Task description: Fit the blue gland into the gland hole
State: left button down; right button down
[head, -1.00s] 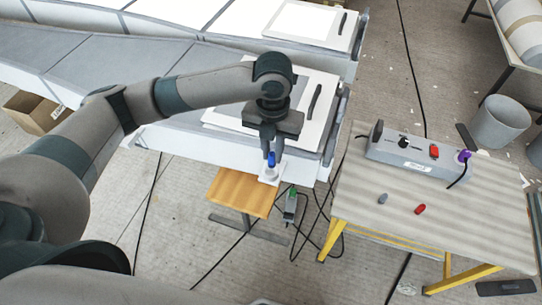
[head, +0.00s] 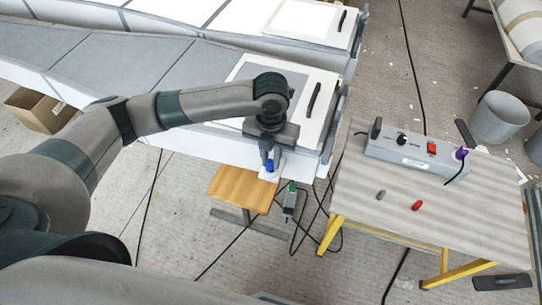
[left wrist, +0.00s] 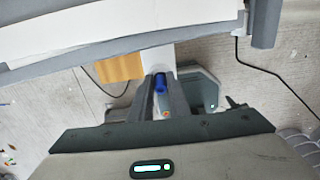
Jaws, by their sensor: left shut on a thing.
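The blue gland (head: 269,164) is held between the fingers of my left gripper (head: 270,160), which is shut on it. It also shows in the left wrist view (left wrist: 160,84) between the two fingers (left wrist: 161,92). A small white plate (head: 270,176) lies right below the gland, at the front edge of the near mould, partly covered by the gripper. The gland hole itself is hidden, and I cannot tell whether the gland touches the plate. My right gripper is not in view.
A wooden stool (head: 238,190) stands below the mould's edge. At right, a table (head: 440,205) carries a grey control box (head: 415,156), a red piece (head: 417,205) and a grey piece (head: 380,194). A green-ended connector (head: 290,202) and black cables hang or lie between stool and table.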

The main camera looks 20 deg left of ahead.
aim_at(271, 159)
pick_arm(q)
jog(key=c, duration=1.7)
grip_release()
jog(key=shift+f, duration=0.1)
jog(key=shift+o, duration=0.2)
jog(key=shift+r, duration=0.2)
jog(key=shift+r+b, duration=0.35)
jog(key=shift+r, duration=0.2)
notch_tip(271, 159, up, 11)
jog(key=b, duration=0.3)
jog(key=shift+f, duration=0.1)
